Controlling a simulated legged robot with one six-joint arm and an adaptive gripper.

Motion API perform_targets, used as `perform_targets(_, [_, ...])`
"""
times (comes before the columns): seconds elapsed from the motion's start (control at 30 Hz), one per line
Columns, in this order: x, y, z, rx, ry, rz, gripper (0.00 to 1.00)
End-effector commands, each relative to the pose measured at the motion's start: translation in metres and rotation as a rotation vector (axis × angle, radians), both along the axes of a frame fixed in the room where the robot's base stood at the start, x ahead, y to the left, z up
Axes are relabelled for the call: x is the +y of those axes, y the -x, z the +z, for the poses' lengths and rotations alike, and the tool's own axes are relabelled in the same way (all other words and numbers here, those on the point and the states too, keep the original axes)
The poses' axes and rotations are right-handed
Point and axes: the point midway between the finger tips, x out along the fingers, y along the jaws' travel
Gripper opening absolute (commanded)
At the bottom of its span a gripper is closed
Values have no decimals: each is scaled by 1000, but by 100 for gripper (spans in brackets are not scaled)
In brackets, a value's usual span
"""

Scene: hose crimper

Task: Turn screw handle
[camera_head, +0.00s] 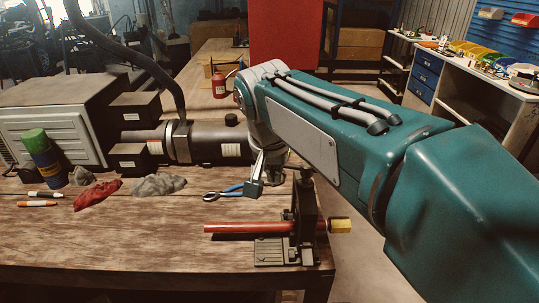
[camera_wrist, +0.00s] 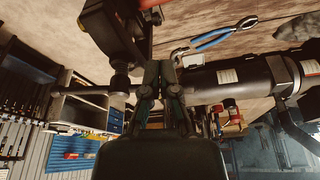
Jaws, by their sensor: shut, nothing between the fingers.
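The hose crimper (camera_head: 307,215) is a dark upright press on a ribbed base at the bench's front right edge. A red hose (camera_head: 240,228) lies through it, with a brass-coloured fitting (camera_head: 340,226) at its right end. The crimper's dark screw top (camera_head: 306,174) stands above its frame; the handle's shape is hard to make out. In the upside-down wrist view, the dark screw (camera_wrist: 120,80) shows left of the fingers. My gripper (camera_head: 255,187) is shut and empty, left of the screw top and apart from it. Its fingers (camera_wrist: 161,72) also show in the wrist view.
Blue-handled pliers (camera_head: 232,191) lie on the wooden bench (camera_head: 130,245) behind the hose. A dark cylindrical machine (camera_head: 205,142) stands behind. Rags (camera_head: 158,185), a green-capped can (camera_head: 40,155) and markers (camera_head: 37,204) lie left. The bench's front left is clear.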

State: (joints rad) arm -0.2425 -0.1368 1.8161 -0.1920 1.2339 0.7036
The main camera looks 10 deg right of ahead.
Motion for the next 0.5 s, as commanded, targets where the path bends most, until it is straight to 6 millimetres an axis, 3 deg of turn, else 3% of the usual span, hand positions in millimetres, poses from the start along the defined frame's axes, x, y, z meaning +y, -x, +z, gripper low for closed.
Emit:
perform_targets(0.2, [-12,-28,-3,-3,-1,-3,0])
perform_targets(0.5, [-15,-34,-4,-4,-1,-1,0])
